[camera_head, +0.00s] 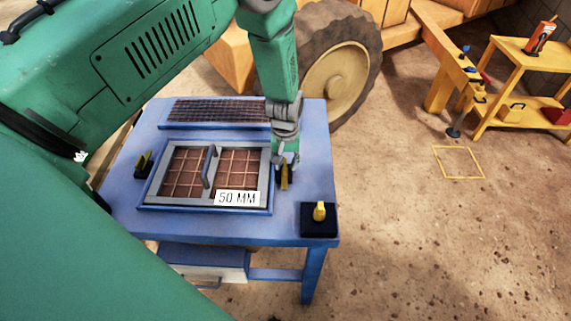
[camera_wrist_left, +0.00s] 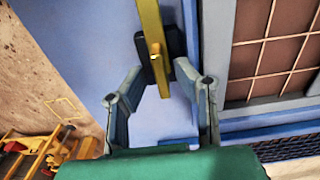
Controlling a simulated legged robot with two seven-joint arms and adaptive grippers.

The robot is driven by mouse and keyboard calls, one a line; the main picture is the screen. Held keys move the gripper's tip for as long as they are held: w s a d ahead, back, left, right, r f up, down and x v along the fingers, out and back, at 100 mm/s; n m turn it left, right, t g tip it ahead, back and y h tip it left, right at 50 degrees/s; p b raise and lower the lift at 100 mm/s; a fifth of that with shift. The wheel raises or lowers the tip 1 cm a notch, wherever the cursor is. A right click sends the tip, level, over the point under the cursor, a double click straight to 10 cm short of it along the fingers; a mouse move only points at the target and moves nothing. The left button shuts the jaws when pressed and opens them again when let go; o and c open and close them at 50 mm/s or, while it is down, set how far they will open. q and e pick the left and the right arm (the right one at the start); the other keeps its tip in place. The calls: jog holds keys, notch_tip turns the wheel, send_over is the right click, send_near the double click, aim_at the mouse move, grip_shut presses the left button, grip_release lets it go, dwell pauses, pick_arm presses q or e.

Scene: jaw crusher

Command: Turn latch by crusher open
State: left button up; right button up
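A blue table (camera_head: 315,150) holds a grey-framed screen (camera_head: 265,160) with a handle and a "50 MM" label. A yellow latch (camera_head: 286,174) stands at the screen's right side, partly behind my left gripper (camera_head: 285,162). In the left wrist view the latch (camera_wrist_left: 151,28) is a long yellow bar on a dark base. My left gripper (camera_wrist_left: 159,67) is open there, one finger on each side of the latch, with visible gaps. Another yellow latch (camera_head: 144,163) is on the screen's left side. My right gripper is not in view.
A black block with a yellow knob (camera_head: 319,212) sits at the table's front right corner. A second mesh panel (camera_head: 215,111) lies behind the screen. A big wheel (camera_head: 340,75) stands behind the table. A yellow shelf (camera_head: 515,75) stands far right, with open ground between.

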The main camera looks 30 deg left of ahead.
aim_at(285, 163)
pick_arm(q)
jog(key=shift+s, duration=0.1)
notch_tip(285, 163, up, 12)
dwell(0.6)
jog(key=shift+f, duration=0.1)
jog(key=shift+f, duration=0.1)
dwell(0.3)
